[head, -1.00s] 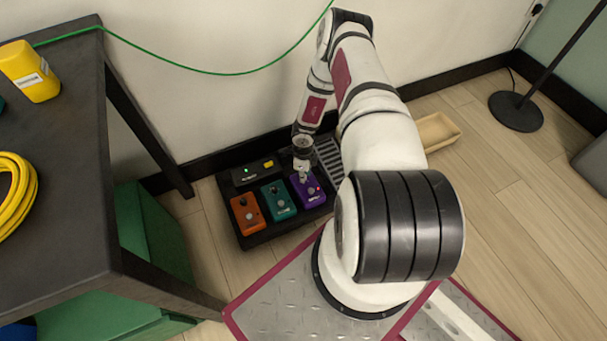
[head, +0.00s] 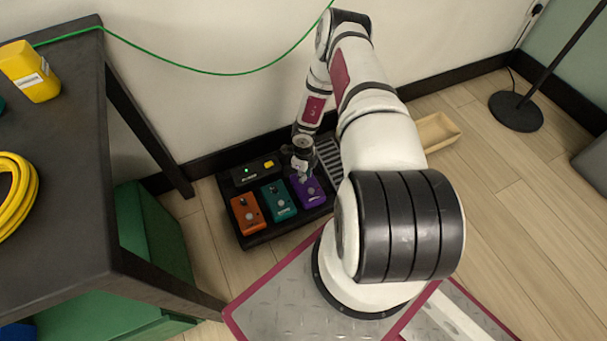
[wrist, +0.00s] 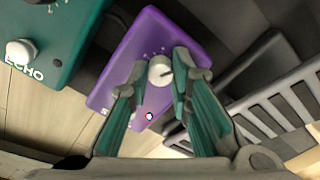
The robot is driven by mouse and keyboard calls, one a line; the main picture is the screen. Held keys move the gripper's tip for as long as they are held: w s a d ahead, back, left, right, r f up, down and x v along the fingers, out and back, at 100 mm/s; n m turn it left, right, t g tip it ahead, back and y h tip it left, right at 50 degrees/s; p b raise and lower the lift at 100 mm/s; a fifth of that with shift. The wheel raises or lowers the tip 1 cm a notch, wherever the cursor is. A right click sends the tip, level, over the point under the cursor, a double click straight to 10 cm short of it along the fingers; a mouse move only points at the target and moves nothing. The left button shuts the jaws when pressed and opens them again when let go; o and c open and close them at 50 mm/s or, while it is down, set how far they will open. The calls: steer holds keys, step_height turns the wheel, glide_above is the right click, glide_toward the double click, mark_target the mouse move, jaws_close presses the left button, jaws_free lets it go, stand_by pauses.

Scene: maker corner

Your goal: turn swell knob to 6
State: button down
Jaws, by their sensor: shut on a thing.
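The purple pedal (head: 309,193) sits at the right end of the front row on the black pedalboard (head: 262,238). In the wrist view the purple pedal (wrist: 145,45) carries a pale round knob (wrist: 160,72) with small scale marks around it. The knob's setting is too small to read. Most of the pedal's name is hidden behind a finger; an "S" shows. My gripper (wrist: 159,75) is shut on this knob, with one green-padded finger on each side. In the head view my gripper (head: 304,174) is over the purple pedal.
A teal pedal (head: 279,203), labelled ECHO in the wrist view (wrist: 50,40), and an orange pedal (head: 247,214) stand left of the purple one. A grey slotted piece (head: 329,160) lies close right. A wooden tray (head: 437,132) is farther right.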

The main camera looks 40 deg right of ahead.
steer(key=c, duration=1.4)
jaws_free()
steer(key=shift+c, duration=0.2)
step_height(320, 180, up, 12)
steer(key=shift+w, duration=0.15)
